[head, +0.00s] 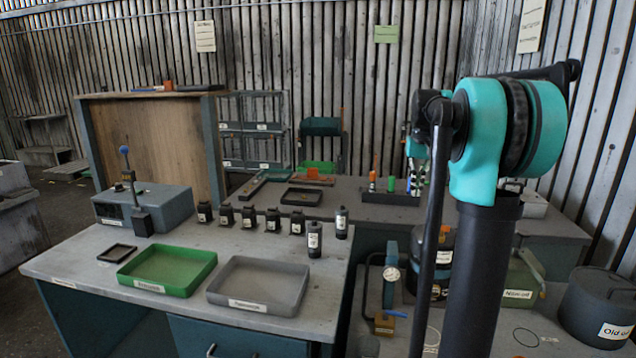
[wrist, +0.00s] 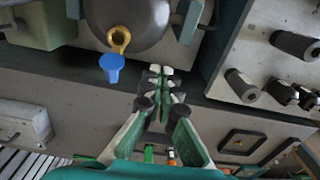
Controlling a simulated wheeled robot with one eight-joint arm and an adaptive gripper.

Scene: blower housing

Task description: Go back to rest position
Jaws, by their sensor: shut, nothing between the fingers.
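My gripper (wrist: 162,72) shows in the wrist view, its two green and white fingers with dark joints drawn together at the tips. Nothing shows between them. The fingertips lie in the picture just below a round grey vessel (wrist: 135,18); the height between them is hard to judge. In the head view my teal and black arm stands up at the right, and I cannot clearly make out the fingertips there.
A green tray (head: 168,268) and a grey tray (head: 259,284) sit on the near bench, with several dark bottles behind them. A blue-grey box (head: 150,207) stands at its left. A dark drum labelled "Old oil" (head: 598,305) stands at the right. A blue tab (wrist: 111,66) hangs by the vessel.

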